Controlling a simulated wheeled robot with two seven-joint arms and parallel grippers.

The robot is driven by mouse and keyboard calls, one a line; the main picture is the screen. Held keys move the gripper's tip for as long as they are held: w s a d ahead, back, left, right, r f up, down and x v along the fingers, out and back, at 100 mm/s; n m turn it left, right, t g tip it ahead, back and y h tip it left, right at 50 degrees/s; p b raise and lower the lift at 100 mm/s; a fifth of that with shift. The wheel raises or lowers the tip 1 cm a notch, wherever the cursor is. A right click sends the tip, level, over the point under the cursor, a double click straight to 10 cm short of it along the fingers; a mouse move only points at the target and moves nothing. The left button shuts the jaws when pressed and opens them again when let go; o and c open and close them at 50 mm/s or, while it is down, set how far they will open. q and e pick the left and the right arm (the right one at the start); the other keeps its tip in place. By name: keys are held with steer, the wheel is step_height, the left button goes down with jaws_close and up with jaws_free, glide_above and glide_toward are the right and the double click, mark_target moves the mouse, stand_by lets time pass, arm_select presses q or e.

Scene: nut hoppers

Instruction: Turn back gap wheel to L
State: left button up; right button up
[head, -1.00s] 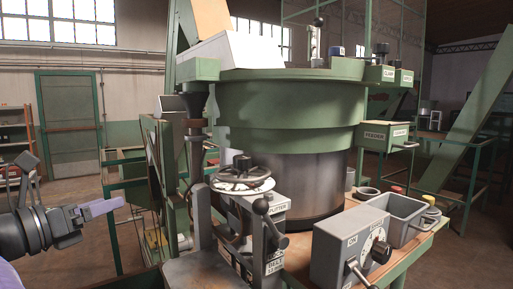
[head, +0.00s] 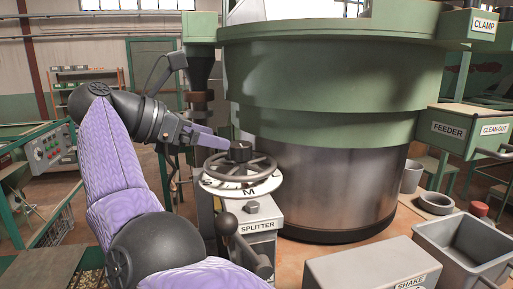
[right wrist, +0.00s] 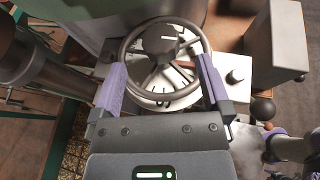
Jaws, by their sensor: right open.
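The gap wheel (head: 240,177) is a dark spoked handwheel with a central knob. It stands over a white lettered dial (head: 213,187) on the grey splitter box (head: 258,225). My right gripper (head: 218,142) reaches in from the left at the wheel's far left side. In the right wrist view, the wheel (right wrist: 205,48) lies between and beyond the spread fingers of the right gripper (right wrist: 161,72). The fingers are open; contact with the rim is unclear. My left gripper is not in view.
A lever with a dark ball knob (head: 227,223) stands just in front of the wheel. The big green and steel bowl (head: 325,180) rises close behind it. A grey shake box (head: 365,265) and an open grey bin (head: 465,250) are at the right.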

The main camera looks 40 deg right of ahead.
mark_target(240, 145)
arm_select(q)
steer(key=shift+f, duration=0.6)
arm_select(e)
steer(key=x, duration=0.8)
steer(key=shift+d, duration=0.1)
